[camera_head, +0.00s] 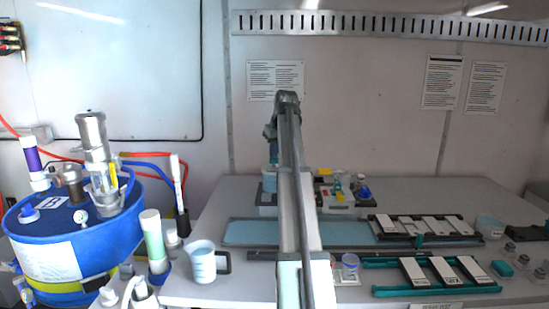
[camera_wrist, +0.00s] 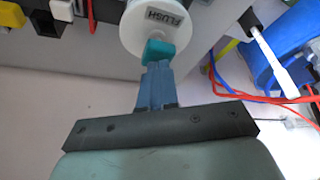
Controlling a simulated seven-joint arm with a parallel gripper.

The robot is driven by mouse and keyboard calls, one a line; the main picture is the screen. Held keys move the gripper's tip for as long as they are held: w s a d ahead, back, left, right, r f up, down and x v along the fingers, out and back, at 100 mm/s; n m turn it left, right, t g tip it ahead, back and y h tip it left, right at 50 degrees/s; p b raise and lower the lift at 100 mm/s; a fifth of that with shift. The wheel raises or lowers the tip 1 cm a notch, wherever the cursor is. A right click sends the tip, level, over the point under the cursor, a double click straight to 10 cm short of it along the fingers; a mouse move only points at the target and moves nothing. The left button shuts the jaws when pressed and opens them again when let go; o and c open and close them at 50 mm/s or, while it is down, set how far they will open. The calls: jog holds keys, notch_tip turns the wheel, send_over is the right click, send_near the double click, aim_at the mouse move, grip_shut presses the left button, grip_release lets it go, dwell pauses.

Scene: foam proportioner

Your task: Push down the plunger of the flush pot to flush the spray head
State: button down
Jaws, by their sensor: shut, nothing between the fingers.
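The flush pot shows in the wrist view as a white round top (camera_wrist: 146,18) with a label reading FLUSH. In the head view it is a small light-blue pot (camera_head: 269,181) behind my arm, partly hidden. My gripper (camera_wrist: 157,66) has blue fingers pressed together, with nothing between them. A teal block (camera_wrist: 158,52) lies at the fingertips, against or just over the edge of the white top; I cannot tell whether it touches. In the head view my gripper (camera_head: 271,146) points down above the pot. I cannot make out the plunger's height or the spray head.
A blue drum (camera_head: 75,245) with a metal cylinder, hoses and bottles stands at the left. A measuring jug (camera_head: 203,262) sits at the table's front. A pale blue mat (camera_head: 250,232) and trays with white cards (camera_head: 440,268) lie in the middle and right.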

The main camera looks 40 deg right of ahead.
jog(key=shift+r, duration=3.35)
